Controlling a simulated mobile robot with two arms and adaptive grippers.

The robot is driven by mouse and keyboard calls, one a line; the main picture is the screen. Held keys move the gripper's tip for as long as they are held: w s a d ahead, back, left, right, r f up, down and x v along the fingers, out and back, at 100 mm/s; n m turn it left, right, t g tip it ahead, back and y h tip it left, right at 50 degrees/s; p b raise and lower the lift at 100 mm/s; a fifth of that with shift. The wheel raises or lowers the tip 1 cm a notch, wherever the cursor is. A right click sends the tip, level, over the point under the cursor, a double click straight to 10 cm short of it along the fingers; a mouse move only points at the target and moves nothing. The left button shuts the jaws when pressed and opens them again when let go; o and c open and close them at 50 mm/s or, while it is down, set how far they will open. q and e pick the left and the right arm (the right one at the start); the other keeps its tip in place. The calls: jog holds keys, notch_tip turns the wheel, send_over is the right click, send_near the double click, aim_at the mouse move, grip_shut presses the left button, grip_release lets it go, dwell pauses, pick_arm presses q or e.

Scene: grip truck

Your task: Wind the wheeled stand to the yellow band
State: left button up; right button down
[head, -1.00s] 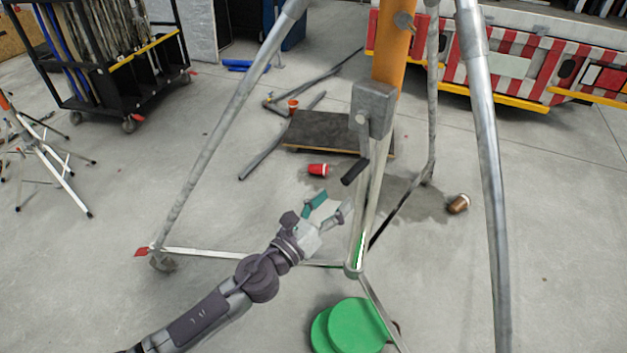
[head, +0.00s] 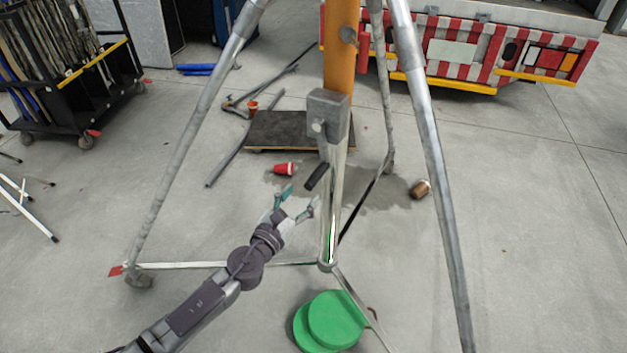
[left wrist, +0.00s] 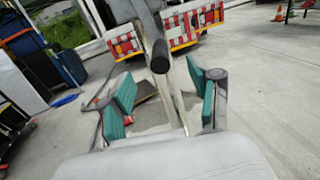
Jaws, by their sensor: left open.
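The wheeled stand is a grey tripod with an orange column (head: 341,50), a grey gearbox (head: 328,112) and a crank with a black handle (head: 317,177). My left gripper (head: 300,198) is open and empty, just below and left of the black handle in the head view. In the left wrist view the handle (left wrist: 160,58) points at the camera, above and between the open teal finger pads (left wrist: 162,98), apart from them. The yellow band cannot be told apart on the column. My right gripper is not in view.
Stand legs (head: 440,170) slope down on both sides of my left arm. A green round weight (head: 335,320) lies at the front. A red cup (head: 285,169), a brown cup (head: 420,188) and a dark board (head: 275,131) lie behind. A black cart (head: 85,80) stands at left.

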aim_at(315, 178)
pick_arm(q)
jog(key=b+x, duration=0.2)
jog(key=x, duration=0.5)
jog(key=shift+w+d, duration=0.1)
jog(key=shift+w, duration=0.05)
